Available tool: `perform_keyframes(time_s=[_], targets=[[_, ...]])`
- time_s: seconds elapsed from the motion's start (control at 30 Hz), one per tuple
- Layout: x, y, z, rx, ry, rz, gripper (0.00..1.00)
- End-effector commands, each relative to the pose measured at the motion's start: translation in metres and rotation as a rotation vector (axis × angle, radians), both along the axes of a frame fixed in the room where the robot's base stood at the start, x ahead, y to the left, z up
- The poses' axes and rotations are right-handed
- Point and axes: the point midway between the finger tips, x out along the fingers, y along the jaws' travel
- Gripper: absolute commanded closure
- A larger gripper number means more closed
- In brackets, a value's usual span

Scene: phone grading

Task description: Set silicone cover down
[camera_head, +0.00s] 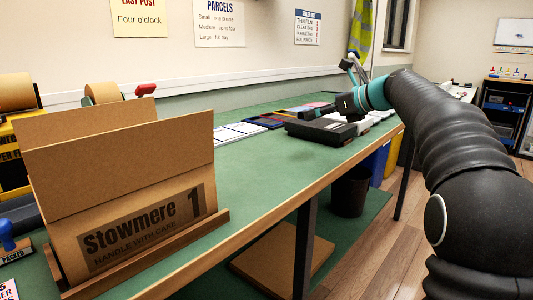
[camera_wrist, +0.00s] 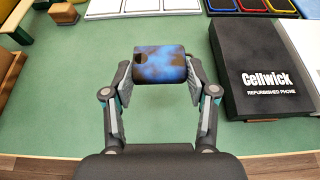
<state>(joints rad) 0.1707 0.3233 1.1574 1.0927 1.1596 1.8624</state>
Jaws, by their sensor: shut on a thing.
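The silicone cover (camera_wrist: 160,65) is mottled dark blue and black with a dark camera cut-out at its upper left. In the wrist view my gripper (camera_wrist: 159,80) is shut on it, one finger against each side edge. The green mat of the table shows all round it; I cannot tell how high above the mat it is. In the head view my gripper (camera_head: 341,104) is over the far part of the table by a black box, and the cover cannot be made out there.
A black Cellwick box (camera_wrist: 268,70) lies just right of the cover, with a white box beside it. Colour-rimmed trays (camera_wrist: 278,5) line the back. A wooden block (camera_wrist: 64,13) stands back left. Green mat is clear left and in front. A Stowmere carton (camera_head: 140,225) stands at the near end.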

Motion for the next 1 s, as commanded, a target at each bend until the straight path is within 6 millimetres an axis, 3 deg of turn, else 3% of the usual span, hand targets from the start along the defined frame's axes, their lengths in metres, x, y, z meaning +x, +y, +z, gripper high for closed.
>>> perform_keyframes(time_s=[0.17, 0.6, 0.87, 1.0], targets=[[-0.006, 0.020, -0.015, 0.000, 0.001, -0.001, 0.69], [-0.024, 0.099, -0.063, 0.001, 0.001, 0.000, 0.69], [-0.027, 0.111, -0.074, 0.000, 0.001, -0.001, 0.69], [-0.027, 0.111, -0.092, 0.001, 0.003, -0.001, 0.69]])
